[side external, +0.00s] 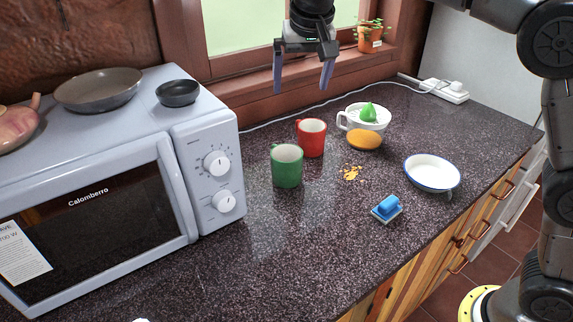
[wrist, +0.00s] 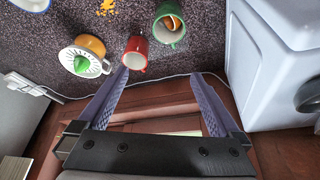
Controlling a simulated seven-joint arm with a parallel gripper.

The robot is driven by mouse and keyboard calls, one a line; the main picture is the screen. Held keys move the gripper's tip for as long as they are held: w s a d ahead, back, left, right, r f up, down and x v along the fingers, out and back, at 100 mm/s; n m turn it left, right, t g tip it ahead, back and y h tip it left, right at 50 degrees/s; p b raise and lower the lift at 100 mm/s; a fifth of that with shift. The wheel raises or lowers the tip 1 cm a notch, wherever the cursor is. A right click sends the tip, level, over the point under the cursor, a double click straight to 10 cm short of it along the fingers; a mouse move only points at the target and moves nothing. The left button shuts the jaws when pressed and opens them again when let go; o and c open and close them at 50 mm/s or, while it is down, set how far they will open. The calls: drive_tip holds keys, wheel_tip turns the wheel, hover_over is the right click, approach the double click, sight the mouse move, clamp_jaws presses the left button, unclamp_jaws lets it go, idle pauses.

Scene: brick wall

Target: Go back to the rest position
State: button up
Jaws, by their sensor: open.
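My gripper (side external: 304,76) is open and empty, held high in front of the window, above and behind the mugs. In the wrist view its two fingers (wrist: 160,88) are spread wide with nothing between them. Below it on the dark counter stand a red mug (side external: 311,138) and a green mug (side external: 287,167), both upright. The wrist view shows something orange (wrist: 172,22) inside the green mug. A white juicer with a green cone (side external: 368,113) and an orange part (side external: 365,140) stands to the right of the red mug.
A white microwave (side external: 218,130) fills the left, with a pan (side external: 98,89) and a small dark bowl (side external: 177,92) on top. A potted plant (side external: 370,38) stands on the sill.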

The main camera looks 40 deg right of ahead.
drive_tip(key=s+d+r+m+t, duration=0.1)
drive_tip(key=s+d+r, duration=0.5)
drive_tip(key=r, duration=0.1)
drive_tip(key=s+d, duration=0.5)
drive_tip(key=s, duration=0.6)
drive_tip(key=s+f+n+y, duration=0.1)
drive_tip(key=s+f+n, duration=0.5)
drive_tip(key=s+f, duration=1)
drive_tip(key=shift+s+a+f+t+y, duration=0.15)
drive_tip(key=shift+f+t+y, duration=0.2)
drive_tip(key=shift+f, duration=0.25)
